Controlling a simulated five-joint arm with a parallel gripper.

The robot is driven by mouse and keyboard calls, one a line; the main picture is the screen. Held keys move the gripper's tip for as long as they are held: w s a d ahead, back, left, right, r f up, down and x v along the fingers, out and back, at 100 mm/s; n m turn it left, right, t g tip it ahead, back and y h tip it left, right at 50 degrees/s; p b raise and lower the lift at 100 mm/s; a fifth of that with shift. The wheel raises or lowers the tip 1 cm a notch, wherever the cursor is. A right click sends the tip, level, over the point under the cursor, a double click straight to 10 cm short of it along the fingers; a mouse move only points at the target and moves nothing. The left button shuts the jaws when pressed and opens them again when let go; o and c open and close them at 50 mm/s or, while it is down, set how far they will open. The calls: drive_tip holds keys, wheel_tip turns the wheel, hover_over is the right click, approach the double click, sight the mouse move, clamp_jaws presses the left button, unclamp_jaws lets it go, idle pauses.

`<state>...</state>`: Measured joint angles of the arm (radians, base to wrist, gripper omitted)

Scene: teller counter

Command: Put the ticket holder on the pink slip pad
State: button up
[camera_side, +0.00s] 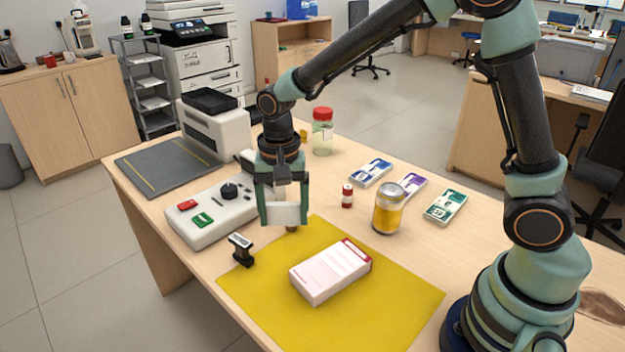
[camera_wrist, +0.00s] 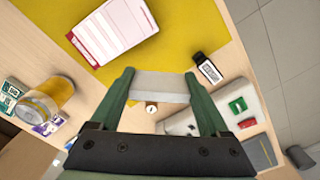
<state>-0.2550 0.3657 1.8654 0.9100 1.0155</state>
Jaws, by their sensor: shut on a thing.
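The ticket holder (camera_side: 285,213) is a pale, whitish-grey piece held between the fingers of my gripper (camera_side: 284,220). In the wrist view the ticket holder (camera_wrist: 160,86) spans the gap between both green fingertips (camera_wrist: 160,74). The pink slip pad (camera_side: 330,270) is a thick pale pink block with a red band along one end, lying on the yellow mat. My gripper is above the counter, behind and left of the pad in the side view, apart from it. In the wrist view the pad (camera_wrist: 112,28) is at the upper left, its top bare.
The yellow mat (camera_side: 390,305) surrounds the pad. A white terminal (camera_side: 205,222) is left of my gripper. A yellow can (camera_side: 388,208), a small red-and-white bottle (camera_side: 347,196) and banknote bundles (camera_side: 371,172) are to the right.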

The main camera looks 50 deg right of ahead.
sight(324, 271)
wheel_tip(324, 271, up, 8)
drive_tip(key=shift+r, duration=0.1)
drive_tip(key=shift+s+r, duration=0.15)
drive_tip(key=shift+r, duration=0.15)
drive_tip(key=s+d+r+m, duration=0.2)
drive_tip(key=s+r+m, duration=0.1)
drive_tip(key=s+m, duration=0.55)
drive_tip(key=shift+m, duration=0.35)
wheel_tip(324, 271, down, 19)
drive_tip(key=shift+w+f, duration=0.15)
drive_tip(key=shift+f, duration=0.05)
drive_tip(key=shift+f, duration=0.15)
drive_tip(key=o, duration=1.4)
